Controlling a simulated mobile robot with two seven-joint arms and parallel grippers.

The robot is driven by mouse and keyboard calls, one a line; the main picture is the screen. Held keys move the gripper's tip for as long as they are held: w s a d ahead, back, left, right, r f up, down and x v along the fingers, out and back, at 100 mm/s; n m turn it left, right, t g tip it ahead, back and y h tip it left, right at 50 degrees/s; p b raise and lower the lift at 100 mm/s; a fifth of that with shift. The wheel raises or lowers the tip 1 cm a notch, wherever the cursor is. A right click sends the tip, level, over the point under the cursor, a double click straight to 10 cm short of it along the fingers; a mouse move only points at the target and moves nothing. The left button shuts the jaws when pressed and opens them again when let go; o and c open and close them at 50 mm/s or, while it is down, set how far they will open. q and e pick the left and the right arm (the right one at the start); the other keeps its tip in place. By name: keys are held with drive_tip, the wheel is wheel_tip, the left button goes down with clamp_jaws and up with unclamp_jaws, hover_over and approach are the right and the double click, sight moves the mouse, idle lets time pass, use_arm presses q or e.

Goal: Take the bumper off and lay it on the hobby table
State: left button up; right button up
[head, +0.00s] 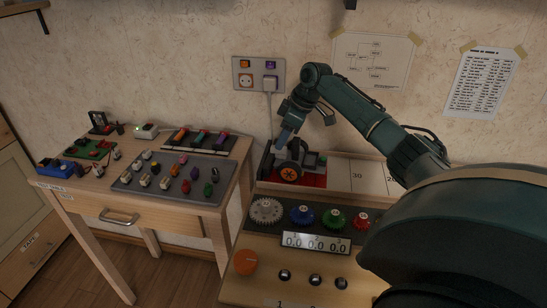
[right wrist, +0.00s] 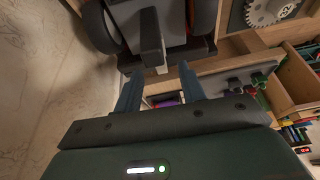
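A small model car (head: 290,172) with dark wheels and an orange hub stands on a red base in the bay at the back of the right-hand bench. In the right wrist view its underside and wheels fill the top, with a dark cross bar, which looks like the bumper (right wrist: 185,52), and a grey upright piece (right wrist: 151,35) in front. My right gripper (head: 285,137) is above the car's left end. In the right wrist view the gripper (right wrist: 157,78) has its blue fingers apart, close to the grey piece; contact is unclear. The hobby table (head: 95,196) appears to be the left one. My left gripper is out of view.
The left table holds a grey mat (head: 125,186) of small coloured parts, a dark tray of coloured bars (head: 200,141) and small models. Gears (head: 302,215), a number display (head: 316,243) and an orange knob (head: 245,262) are on the right bench. A gap separates the two tables.

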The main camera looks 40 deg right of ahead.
sight(278, 155)
drive_tip(key=shift+x, duration=1.45)
drive_tip(key=shift+c, duration=0.3)
clamp_jaws()
